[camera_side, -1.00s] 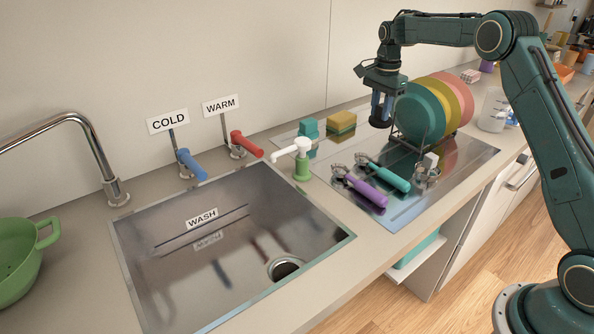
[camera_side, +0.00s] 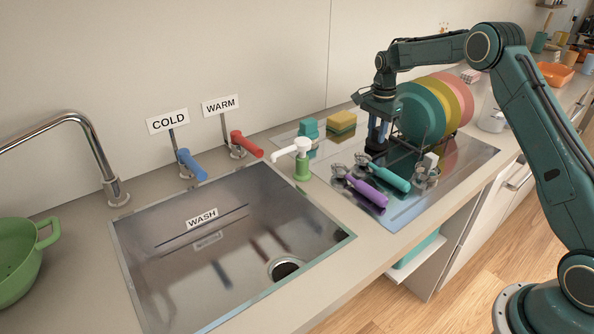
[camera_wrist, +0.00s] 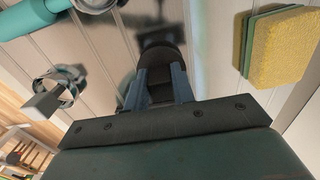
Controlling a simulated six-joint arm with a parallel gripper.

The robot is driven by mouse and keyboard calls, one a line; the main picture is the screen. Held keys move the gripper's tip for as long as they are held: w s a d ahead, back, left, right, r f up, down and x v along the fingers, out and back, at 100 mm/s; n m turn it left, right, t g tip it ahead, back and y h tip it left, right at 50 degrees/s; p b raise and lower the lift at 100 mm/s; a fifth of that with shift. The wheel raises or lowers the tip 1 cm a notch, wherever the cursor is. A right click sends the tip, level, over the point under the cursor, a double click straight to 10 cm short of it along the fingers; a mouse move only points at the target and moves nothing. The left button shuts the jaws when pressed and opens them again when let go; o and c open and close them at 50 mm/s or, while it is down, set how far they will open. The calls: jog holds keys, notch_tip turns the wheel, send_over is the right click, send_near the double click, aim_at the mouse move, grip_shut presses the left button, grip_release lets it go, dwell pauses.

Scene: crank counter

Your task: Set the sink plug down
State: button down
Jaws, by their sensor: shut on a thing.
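The sink plug (camera_side: 375,146) is black and sits at the tips of my gripper (camera_side: 378,133), low over the metal drainboard (camera_side: 440,187) in front of the plate rack. I cannot tell whether its underside touches the metal. In the wrist view the dark plug (camera_wrist: 160,62) is between the two blue-grey fingers of my gripper (camera_wrist: 162,84), which is shut on it. A dark reflection or shadow lies just beyond it on the board.
Teal (camera_side: 389,177) and purple (camera_side: 366,194) handled tools lie in front of the plug. A teal plate (camera_side: 420,112) stands close on the right. The sink (camera_side: 200,270) is at left.

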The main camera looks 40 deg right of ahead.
aim_at(377, 129)
jog(key=shift+f, duration=0.1)
jog(key=c, duration=1.2)
grip_release()
jog(key=shift+o, duration=0.2)
notch_tip(377, 129, up, 12)
